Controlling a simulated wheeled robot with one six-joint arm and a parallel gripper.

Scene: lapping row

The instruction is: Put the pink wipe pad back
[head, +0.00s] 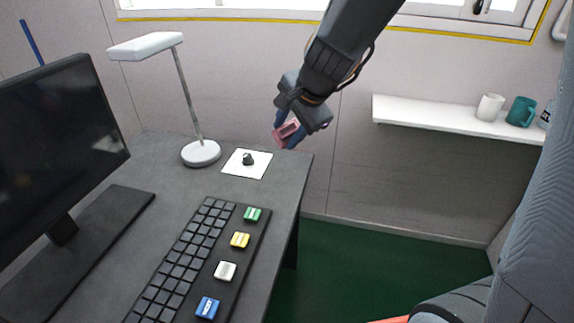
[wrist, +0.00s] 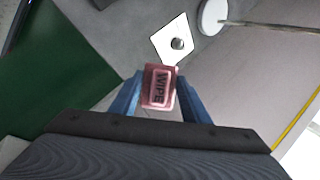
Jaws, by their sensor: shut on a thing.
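The pink wipe pad (head: 286,131) is held between the blue fingers of my gripper (head: 290,124), above and just past the desk's far right corner in the head view. In the wrist view the pad (wrist: 158,86), lettered WIPE, sits between the two blue fingertips (wrist: 157,92). The fingers are shut on its sides. A dark strip (head: 208,269) beside the keyboard bears a green pad (head: 252,214), a yellow pad (head: 240,240), a white pad (head: 225,271) and a blue pad (head: 208,307). The pink pad is clear of the desk.
A white square (head: 238,170) with a small dark knob (head: 248,159) lies at the desk's far end, beside a white lamp (head: 201,153). A monitor (head: 60,140) stands at left. A wall shelf (head: 430,112) holds mugs. Green floor (head: 370,265) is open right of the desk.

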